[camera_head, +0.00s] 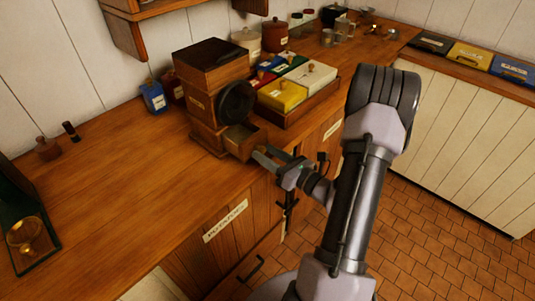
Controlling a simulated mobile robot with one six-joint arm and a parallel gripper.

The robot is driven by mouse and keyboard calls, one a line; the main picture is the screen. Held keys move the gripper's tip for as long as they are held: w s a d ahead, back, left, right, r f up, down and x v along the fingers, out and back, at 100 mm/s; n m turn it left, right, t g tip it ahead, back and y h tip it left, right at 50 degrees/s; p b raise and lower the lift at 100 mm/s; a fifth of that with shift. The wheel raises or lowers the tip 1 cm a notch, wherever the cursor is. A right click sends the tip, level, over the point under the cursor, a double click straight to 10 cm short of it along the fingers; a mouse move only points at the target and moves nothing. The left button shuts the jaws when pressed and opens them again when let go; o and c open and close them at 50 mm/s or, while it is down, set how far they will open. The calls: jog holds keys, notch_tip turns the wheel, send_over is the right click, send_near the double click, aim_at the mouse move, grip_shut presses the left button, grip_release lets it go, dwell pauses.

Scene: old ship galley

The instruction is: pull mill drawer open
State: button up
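The wooden coffee mill (206,92) stands on the counter, with a dark top and a black round wheel (236,101) on its right side. Its small drawer (243,142) sticks out of the base toward my arm, and part of its hollow inside shows. My gripper (268,157) is at the drawer's front, over the counter's front edge. Its fingertips are close to the drawer front, where a knob would be hidden. The picture is too small to tell whether the fingers are shut on anything.
A wooden tray (290,117) with coloured boxes stands right of the mill. A blue tin (153,97) stands behind it to the left. A brass pan scale (24,237) is at the far left. The counter (110,190) in front is clear. The tiled floor right of my arm is free.

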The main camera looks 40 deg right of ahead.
jog(key=s+d+p, duration=0.1)
jog(key=s+p, duration=0.2)
jog(key=s, duration=1.4)
jog(key=shift+s+d+p, duration=0.2)
jog(key=shift+p, duration=0.1)
